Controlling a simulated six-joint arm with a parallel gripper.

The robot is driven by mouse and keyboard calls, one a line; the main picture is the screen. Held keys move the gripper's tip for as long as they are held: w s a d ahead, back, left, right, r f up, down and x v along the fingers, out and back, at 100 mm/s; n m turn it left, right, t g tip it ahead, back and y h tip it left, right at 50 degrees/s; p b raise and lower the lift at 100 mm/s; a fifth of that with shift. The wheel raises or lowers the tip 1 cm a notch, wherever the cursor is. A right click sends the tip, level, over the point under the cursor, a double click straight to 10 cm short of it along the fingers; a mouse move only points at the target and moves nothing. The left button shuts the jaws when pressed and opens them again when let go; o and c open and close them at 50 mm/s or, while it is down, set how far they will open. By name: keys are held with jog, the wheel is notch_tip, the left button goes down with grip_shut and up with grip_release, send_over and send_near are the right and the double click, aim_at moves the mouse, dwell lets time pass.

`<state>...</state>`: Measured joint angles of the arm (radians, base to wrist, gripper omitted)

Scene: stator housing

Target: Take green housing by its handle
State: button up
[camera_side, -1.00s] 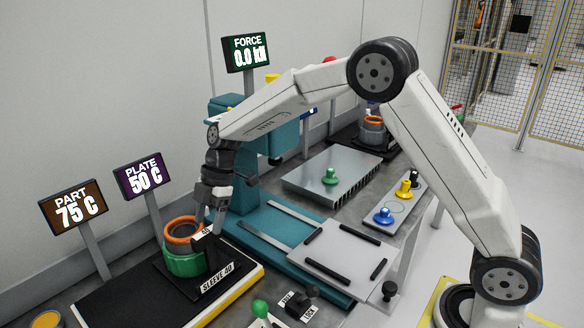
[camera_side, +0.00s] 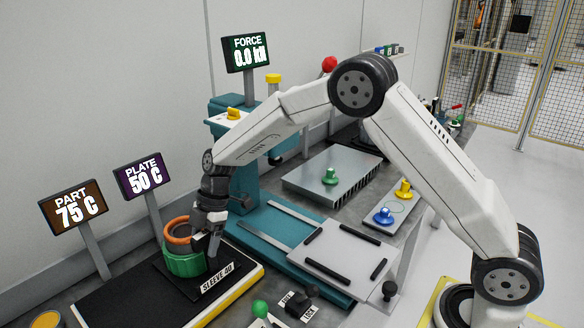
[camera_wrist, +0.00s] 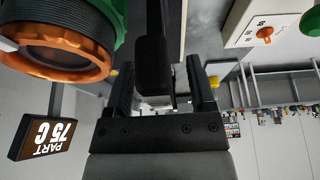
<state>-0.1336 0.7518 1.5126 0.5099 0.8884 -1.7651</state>
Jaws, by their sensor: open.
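The green housing (camera_side: 185,264) with an orange ring on top stands upright on the dark plate at the lower left in the side view. Its green edge and orange ring (camera_wrist: 60,62) also show at the upper left in the wrist view. My gripper (camera_side: 208,238) points down beside the housing, on its right, at its handle. In the wrist view, the black handle (camera_wrist: 152,62) lies between my two open fingers, with a gap visible on each side. In the side view, my gripper hides most of the handle.
A "SLEEVE 40" label (camera_side: 217,279) stands in front of the housing. The PART 75 C (camera_side: 73,203) and PLATE 50 C (camera_side: 143,175) displays stand behind it to the left. A teal press (camera_side: 250,185) with a rail bed is close on the right.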

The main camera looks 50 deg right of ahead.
dwell(0.3)
grip_shut()
dwell(1.2)
jog(key=shift+w+r, duration=0.15)
jog(key=shift+r, duration=0.05)
